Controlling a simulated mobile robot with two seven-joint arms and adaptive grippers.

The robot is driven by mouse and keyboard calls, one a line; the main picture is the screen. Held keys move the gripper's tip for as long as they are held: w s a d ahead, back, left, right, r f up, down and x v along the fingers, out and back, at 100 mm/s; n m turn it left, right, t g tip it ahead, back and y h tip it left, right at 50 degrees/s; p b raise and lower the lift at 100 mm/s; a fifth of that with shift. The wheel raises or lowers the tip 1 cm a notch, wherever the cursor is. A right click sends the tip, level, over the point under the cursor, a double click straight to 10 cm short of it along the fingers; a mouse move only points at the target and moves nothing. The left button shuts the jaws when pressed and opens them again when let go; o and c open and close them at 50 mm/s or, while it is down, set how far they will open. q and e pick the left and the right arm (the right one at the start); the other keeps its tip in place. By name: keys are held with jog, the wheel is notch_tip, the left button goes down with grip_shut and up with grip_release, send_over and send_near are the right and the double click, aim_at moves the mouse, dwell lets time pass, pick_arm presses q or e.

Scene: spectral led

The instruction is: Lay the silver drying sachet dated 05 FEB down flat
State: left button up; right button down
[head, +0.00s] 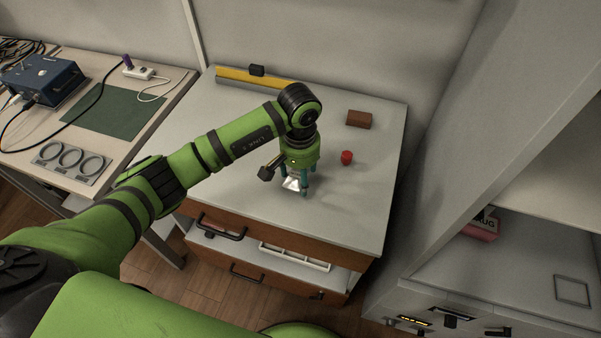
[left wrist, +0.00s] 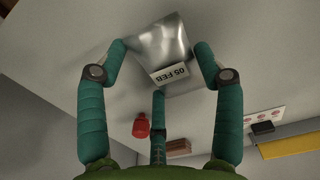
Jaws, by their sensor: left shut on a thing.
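The silver sachet (left wrist: 163,40) is shiny foil with a white label reading 05 FEB, upside down in the left wrist view. In the head view the sachet (head: 292,184) shows as a small bright patch among my fingers, partly hidden by them. My left gripper (head: 297,187) points down over the grey cabinet top (head: 350,215) with its teal fingers shut on the sachet. In the left wrist view the fingers of this gripper (left wrist: 161,62) stand around it. I cannot tell whether the sachet touches the top. My right gripper is not in view.
A red object (head: 347,157) stands close right of my gripper. A brown block (head: 359,119) and a yellow bar (head: 253,78) lie farther back. The top's front right is clear. A drawer with a white tray (head: 294,257) shows below. A tall shelf unit (head: 440,160) stands right.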

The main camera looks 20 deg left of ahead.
pick_arm(q)
jog(key=shift+w+f, duration=0.1)
jog(key=shift+f, duration=0.7)
jog(key=shift+f, duration=0.2)
jog(key=o, duration=1.1)
